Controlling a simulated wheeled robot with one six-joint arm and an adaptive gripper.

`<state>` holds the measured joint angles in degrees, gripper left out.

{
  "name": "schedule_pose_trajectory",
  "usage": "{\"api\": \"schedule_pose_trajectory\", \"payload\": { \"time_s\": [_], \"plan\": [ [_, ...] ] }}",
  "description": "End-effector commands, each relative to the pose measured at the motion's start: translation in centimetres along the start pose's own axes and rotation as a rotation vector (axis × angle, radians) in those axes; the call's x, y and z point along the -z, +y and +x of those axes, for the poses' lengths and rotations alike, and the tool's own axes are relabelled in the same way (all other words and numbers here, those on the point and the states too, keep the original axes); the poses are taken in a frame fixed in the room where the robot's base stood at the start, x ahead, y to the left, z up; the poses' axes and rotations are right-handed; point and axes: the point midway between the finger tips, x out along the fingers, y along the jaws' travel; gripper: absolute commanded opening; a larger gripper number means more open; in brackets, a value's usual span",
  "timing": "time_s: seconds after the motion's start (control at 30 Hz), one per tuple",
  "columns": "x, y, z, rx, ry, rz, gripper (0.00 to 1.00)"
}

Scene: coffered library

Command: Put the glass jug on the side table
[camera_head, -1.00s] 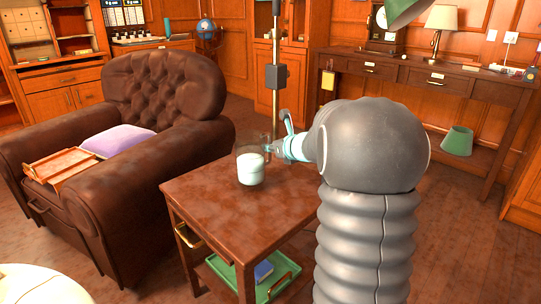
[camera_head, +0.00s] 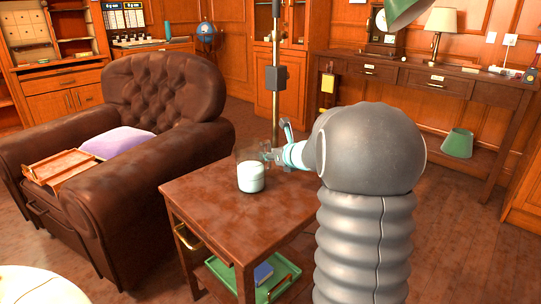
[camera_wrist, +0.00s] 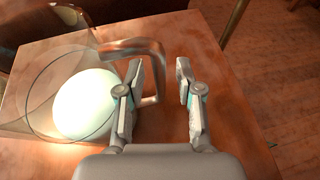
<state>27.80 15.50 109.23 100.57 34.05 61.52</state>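The glass jug (camera_head: 239,155) stands upright on the side table (camera_head: 205,205), near its back edge, with white contents in its lower part. In the wrist view the clear jug (camera_wrist: 30,85) is at the left, with the white contents (camera_wrist: 85,103) showing through. Its bent handle (camera_wrist: 152,60) reaches between my fingers. My gripper (camera_wrist: 158,85) is open, one finger on each side of the handle's end. The left finger is close to the handle; I cannot tell if they touch. In the head view my gripper (camera_head: 270,153) is at the jug's right side, partly hidden.
A brown armchair (camera_head: 165,90) with a purple cushion (camera_head: 118,141) and wooden tray (camera_head: 65,163) stands left of the table. A lamp pole (camera_head: 276,110) rises behind it. A green tray (camera_head: 236,282) sits on the lower shelf. The tabletop's front is clear.

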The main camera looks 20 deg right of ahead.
Motion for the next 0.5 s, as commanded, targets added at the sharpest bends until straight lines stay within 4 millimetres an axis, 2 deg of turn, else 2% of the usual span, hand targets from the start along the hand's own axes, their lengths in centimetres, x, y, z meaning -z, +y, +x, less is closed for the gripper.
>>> {"api": "schedule_pose_trajectory", "payload": {
  "time_s": [0.17,0.5],
  "plan": [
    [-0.4,-0.1,-1.0,0.001,-0.002,0.0,0.36],
    [-0.4,-0.1,-7.7,0.004,-0.002,-0.001,0.36]
  ]
}}
